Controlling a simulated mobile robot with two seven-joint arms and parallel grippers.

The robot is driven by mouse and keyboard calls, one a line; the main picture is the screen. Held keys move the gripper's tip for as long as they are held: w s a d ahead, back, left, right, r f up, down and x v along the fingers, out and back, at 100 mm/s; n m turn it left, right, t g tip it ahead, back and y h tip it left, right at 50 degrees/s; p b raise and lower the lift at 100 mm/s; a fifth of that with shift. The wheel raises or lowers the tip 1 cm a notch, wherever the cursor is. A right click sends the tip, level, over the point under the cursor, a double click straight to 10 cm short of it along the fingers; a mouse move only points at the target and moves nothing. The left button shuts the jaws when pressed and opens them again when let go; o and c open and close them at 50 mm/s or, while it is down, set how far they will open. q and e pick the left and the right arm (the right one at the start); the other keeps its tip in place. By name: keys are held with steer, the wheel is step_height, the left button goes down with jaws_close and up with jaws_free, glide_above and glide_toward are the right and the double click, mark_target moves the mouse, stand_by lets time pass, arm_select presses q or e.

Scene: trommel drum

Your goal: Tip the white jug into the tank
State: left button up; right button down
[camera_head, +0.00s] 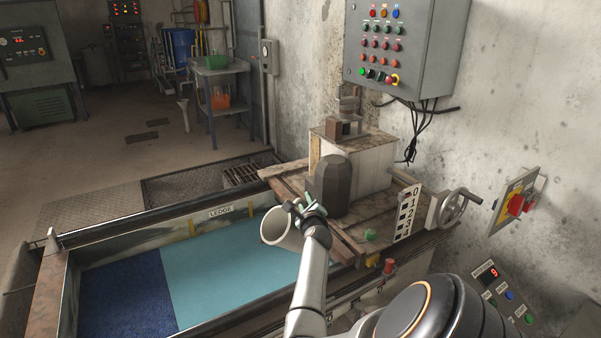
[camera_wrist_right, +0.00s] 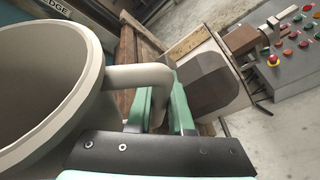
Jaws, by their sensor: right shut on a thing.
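The white jug (camera_head: 281,230) is in my right gripper (camera_head: 308,209), above the right part of the tank in the head view. It is tilted, with its open mouth facing down-left. In the right wrist view the jug (camera_wrist_right: 95,85) fills the left side, and the green fingers (camera_wrist_right: 160,110) are shut on its handle (camera_wrist_right: 140,78). Its inside looks empty where it shows. The tank (camera_head: 68,262) is long, with a dark blue section at the left and a light blue section below the jug. My left gripper is not in view.
A dark faceted block (camera_head: 333,185) stands on the wooden deck just behind my right gripper. A number scale (camera_head: 407,212) and handwheel (camera_head: 455,207) are to the right. A control box (camera_head: 400,45) hangs on the wall. A "LEDGE" label (camera_head: 220,211) marks the tank's far wall.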

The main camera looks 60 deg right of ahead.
step_height(320, 180, down, 4)
steer(key=m+y+p, duration=0.2)
steer(key=m+p, duration=0.1)
steer(key=m+y+p, duration=0.2)
steer(key=m+p, duration=0.1)
steer(key=p, duration=0.1)
steer(key=shift+d+f, duration=0.15)
steer(key=shift+f, duration=0.05)
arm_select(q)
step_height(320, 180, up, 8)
arm_select(e)
steer(key=shift+f, duration=0.15)
arm_select(q)
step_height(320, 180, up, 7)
steer(key=p, duration=0.7)
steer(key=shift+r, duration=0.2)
arm_select(e)
steer(key=s+d+v, duration=0.1)
steer(key=v, duration=0.7)
steer(key=shift+s, duration=0.3)
steer(key=shift+f, duration=0.1)
